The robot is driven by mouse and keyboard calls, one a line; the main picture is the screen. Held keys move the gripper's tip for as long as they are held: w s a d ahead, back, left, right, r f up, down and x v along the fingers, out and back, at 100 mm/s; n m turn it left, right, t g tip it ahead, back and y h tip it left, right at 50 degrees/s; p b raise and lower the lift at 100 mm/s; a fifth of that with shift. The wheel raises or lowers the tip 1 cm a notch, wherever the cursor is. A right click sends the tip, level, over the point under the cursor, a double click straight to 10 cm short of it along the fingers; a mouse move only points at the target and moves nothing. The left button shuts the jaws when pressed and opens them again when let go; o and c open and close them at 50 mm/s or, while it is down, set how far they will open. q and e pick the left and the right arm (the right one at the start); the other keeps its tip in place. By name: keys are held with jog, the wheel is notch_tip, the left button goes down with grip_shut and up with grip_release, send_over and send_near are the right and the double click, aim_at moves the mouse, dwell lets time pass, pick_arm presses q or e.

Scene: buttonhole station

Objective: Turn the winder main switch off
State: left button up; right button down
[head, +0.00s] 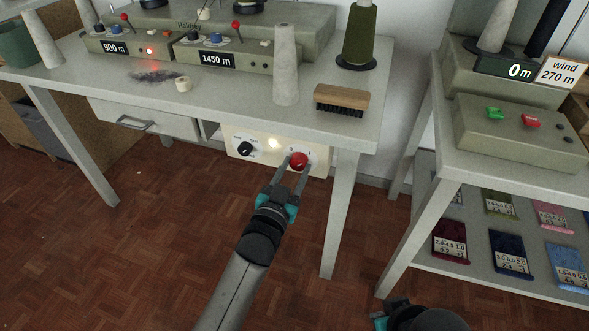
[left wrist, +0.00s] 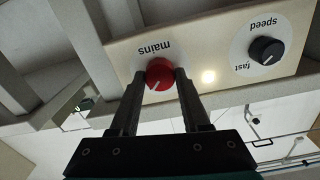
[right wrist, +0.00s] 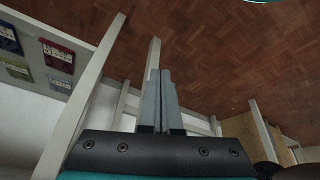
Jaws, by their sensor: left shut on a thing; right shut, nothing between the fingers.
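The winder main switch is a red round knob (head: 298,160) on a cream panel (head: 318,166) under the table's front edge. In the left wrist view the knob (left wrist: 160,74) has a white pointer line and sits on a white disc marked "mains". My left gripper (head: 299,169) is shut on the red knob, one finger on each side. A lamp (head: 273,143) on the panel is lit. The black speed knob (head: 245,148) is to its left. My right gripper (right wrist: 160,75) is shut and empty, low above the floor; in the head view only part of its arm shows at the bottom.
The table (head: 230,108) above the panel holds a wooden brush (head: 341,100), a grey cone (head: 286,65) and winder units reading 900 m and 1450 m. A second table (head: 500,165) at right carries a box with green and red switches. The floor (head: 130,250) between is clear.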

pick_arm(q)
grip_shut()
jog(key=shift+n+p, duration=0.55)
jog(key=shift+n, duration=0.15)
jog(key=n+p, duration=0.2)
jog(key=n, duration=0.2)
jog(key=n+p, duration=0.1)
jog(key=n, duration=0.3)
jog(key=shift+n, duration=0.9)
jog(key=n, duration=0.2)
jog(key=shift+f+n, duration=0.1)
jog(key=shift+n, duration=1.4)
jog(key=shift+d+n+b, duration=0.1)
jog(key=shift+n+b, duration=0.25)
jog(key=shift+n, duration=0.65)
pick_arm(e)
notch_tip(320, 180, down, 7)
jog(key=s+g, duration=0.1)
